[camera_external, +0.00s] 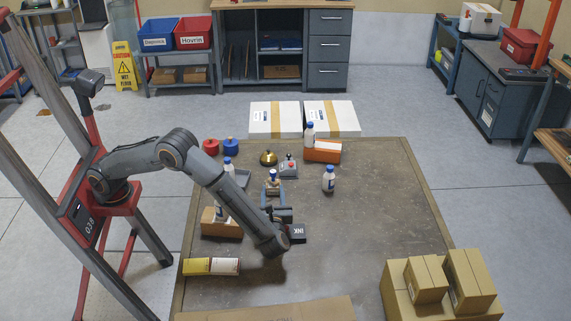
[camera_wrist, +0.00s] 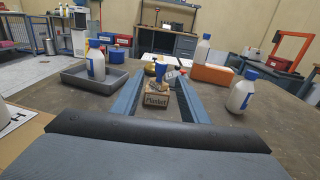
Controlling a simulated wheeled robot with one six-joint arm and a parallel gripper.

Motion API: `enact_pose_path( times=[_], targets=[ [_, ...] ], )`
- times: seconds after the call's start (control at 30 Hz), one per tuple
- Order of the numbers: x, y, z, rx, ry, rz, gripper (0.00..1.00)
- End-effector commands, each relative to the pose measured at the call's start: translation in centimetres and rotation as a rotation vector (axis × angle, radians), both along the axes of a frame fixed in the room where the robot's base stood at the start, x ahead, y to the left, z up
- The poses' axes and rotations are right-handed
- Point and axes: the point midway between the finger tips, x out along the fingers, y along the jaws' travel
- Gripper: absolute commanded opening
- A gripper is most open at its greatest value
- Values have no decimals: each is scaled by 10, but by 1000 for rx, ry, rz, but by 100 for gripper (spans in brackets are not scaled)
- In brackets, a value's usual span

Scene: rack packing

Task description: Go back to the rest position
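My gripper (camera_external: 274,196) is low over the table (camera_external: 370,240), pointing away from its front edge. Its two blue-grey fingers (camera_wrist: 157,92) are apart. A small brown block with a printed label (camera_wrist: 156,99) and a blue-topped piece above it (camera_wrist: 160,70) show between the fingers in the wrist view. Gaps show at its sides, and I see no clear grip on it. It also shows at the fingertips in the external view (camera_external: 272,180). My arm reaches over the table's left part, bent down at the wrist. No marked rest place is in view.
White bottles with blue caps stand right (camera_external: 328,181) and on an orange box (camera_external: 322,155). A grey tray (camera_wrist: 74,78) with a bottle is left. A dark INK box (camera_external: 297,233) is close beside my wrist. Cartons (camera_external: 426,280) stand front right. The table's right part is clear.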

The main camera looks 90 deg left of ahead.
Motion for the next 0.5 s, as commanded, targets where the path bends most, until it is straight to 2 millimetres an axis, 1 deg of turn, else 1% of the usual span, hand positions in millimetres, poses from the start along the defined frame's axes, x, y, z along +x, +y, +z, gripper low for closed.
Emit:
enact_pose_path(
  times=[0.07, 0.17, 0.2, 0.27, 0.3, 0.4, 0.5],
  targets=[
    [-10, 13, 7, -50, -10, 25, 40],
    [-36, 39, 14, -169, -36, 84, 40],
    [-51, 50, 16, -233, -53, 117, 40],
    [-77, 64, 18, -333, -89, 175, 40],
    [-95, 72, 18, -399, -117, 217, 40],
    [-136, 82, 18, -544, -195, 322, 40],
    [-170, 85, 13, -668, -283, 419, 40]
  ],
)
